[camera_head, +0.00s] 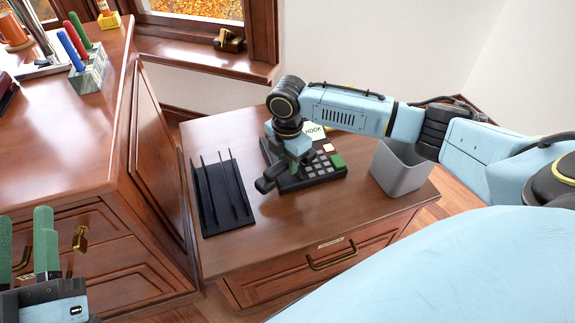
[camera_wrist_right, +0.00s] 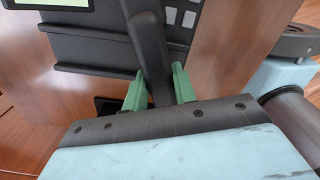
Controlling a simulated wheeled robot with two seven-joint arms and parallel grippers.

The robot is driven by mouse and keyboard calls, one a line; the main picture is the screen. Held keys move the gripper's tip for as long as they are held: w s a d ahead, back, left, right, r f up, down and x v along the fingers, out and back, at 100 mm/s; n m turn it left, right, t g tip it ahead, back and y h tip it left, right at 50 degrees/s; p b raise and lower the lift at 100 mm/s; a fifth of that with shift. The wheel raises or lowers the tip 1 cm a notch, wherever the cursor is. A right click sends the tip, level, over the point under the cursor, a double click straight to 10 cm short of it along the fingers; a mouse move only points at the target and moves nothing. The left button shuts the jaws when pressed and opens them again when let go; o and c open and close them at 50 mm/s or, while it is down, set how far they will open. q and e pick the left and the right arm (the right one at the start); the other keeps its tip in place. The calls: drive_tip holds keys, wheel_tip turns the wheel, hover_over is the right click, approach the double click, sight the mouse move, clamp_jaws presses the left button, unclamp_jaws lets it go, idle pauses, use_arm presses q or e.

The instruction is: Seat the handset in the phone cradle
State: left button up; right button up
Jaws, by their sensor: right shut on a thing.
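The black phone (camera_head: 312,182) sits on the low wooden cabinet, with grey keys and a green patch at its right; my right arm hides its left part. My right gripper (camera_head: 283,168) is over the phone's left side. In the right wrist view its green fingers (camera_wrist_right: 160,88) are shut on the black handset (camera_wrist_right: 148,40), which runs up between them. The handset's end (camera_head: 266,185) shows at the phone's front left. The ridged dark phone body (camera_wrist_right: 90,48) lies behind it; whether they touch I cannot tell. My left gripper (camera_head: 24,235) is open and empty at lower left.
A black slotted tray (camera_head: 225,222) lies left of the phone. A grey bin (camera_head: 400,172) stands to its right. A "HOOK" note (camera_head: 315,131) shows behind the phone. A taller desk (camera_head: 95,150) with a pen holder (camera_head: 90,72) stands at the left. The cabinet's front top is clear.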

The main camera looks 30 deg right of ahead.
use_arm(q)
drive_tip(key=shift+s+r+t, duration=0.4)
drive_tip(key=shift+r+t, duration=0.1)
drive_tip(key=shift+r, duration=0.3)
use_arm(e)
drive_tip(key=shift+f, duration=0.4)
use_arm(q)
drive_tip(key=shift+f, duration=0.1)
use_arm(e)
drive_tip(key=shift+f, duration=0.15)
use_arm(q)
drive_tip(key=shift+w, duration=0.1)
use_arm(e)
drive_tip(key=o, duration=1.1)
drive_tip(key=shift+c, duration=0.2)
